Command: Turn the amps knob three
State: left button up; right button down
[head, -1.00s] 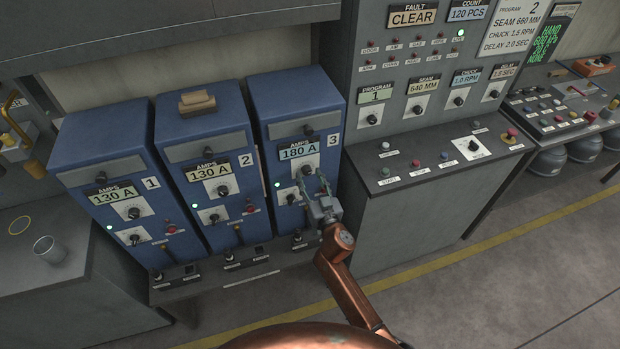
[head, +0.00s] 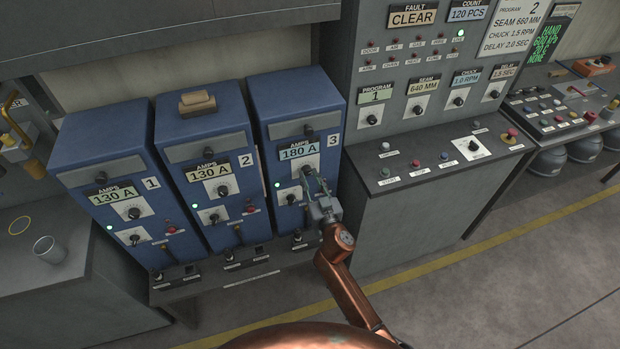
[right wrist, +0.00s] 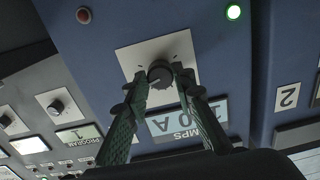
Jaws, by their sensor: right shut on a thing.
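The amps knob of blue unit 3 (right wrist: 160,75) is a dark round knob on a white plate, seen upside down in the right wrist view. The unit's display (head: 299,150) reads 180 A under the label AMPS. My right gripper (right wrist: 160,77) has one finger on each side of the knob and is shut on it. In the head view the right gripper (head: 314,178) is in front of unit 3 and partly hides the knob. My left gripper is not in view.
Blue units 1 (head: 110,150) and 2 (head: 200,130) stand left of unit 3, both reading 130 A. A grey control cabinet (head: 390,60) with several knobs stands to the right. A low shelf (head: 215,280) with small switches runs below the blue units.

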jog(key=n, duration=0.9)
jog(key=shift+n, duration=0.3)
jog(key=n, duration=0.5)
jog(key=shift+p, duration=0.35)
jog(key=n, duration=0.4)
jog(key=shift+n, duration=0.4)
jog(key=c, duration=1.6)
grip_release()
